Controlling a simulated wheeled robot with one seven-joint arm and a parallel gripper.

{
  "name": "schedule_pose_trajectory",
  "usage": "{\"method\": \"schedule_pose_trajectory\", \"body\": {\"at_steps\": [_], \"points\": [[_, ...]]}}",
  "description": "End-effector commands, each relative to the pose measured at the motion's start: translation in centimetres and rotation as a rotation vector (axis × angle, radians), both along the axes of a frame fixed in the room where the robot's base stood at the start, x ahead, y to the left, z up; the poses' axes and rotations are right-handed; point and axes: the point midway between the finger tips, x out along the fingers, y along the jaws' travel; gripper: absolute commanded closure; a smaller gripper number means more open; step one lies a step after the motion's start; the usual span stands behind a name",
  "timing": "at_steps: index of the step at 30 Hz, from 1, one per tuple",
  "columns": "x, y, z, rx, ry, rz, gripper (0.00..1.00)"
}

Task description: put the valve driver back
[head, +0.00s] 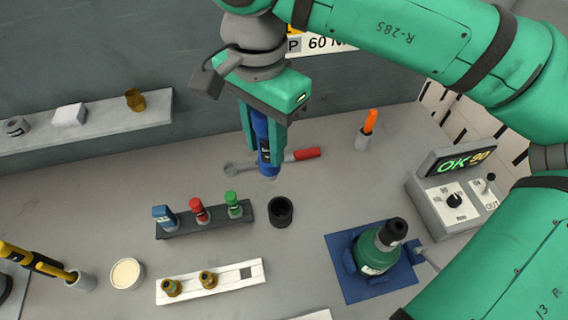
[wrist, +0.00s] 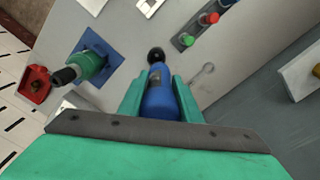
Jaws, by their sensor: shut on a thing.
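My gripper (head: 264,138) is shut on a blue driver with a dark band, which I take to be the valve driver (head: 265,158). It hangs nearly upright above the bench, its lower end pointing down. In the wrist view the blue driver (wrist: 160,97) sits between my green fingers. A black round open cup (head: 280,211) stands on the bench, below and slightly right of the driver in the head view. In the wrist view the black cup (wrist: 156,55) shows just beyond the driver's end. The driver appears clear of the cup.
A dark rack (head: 205,219) holds blue, red and green pieces. A white strip (head: 212,283) carries brass fittings. A green cylinder (head: 375,254) stands on a blue base, near a control box (head: 455,195) reading "OK 90". A red-handled wrench (head: 303,155) lies behind the cup. An orange-handled tool (head: 370,122) stands upright.

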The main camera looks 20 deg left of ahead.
Motion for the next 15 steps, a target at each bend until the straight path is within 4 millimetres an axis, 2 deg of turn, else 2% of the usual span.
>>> {"method": "schedule_pose_trajectory", "body": {"at_steps": [1, 3, 6, 9, 15], "points": [[0.1, 0.0, -1.9, -0.001, 0.004, 0.027, 1.0], [0.4, -0.2, -4.1, 0.0, 0.002, 0.062, 1.0], [0.9, -0.7, -6.4, 0.0, 0.001, 0.104, 1.0], [1.1, -1.2, -7.6, 0.001, 0.0, 0.132, 1.0], [1.3, -1.4, -8.7, 0.001, -0.001, 0.151, 1.0]]}}
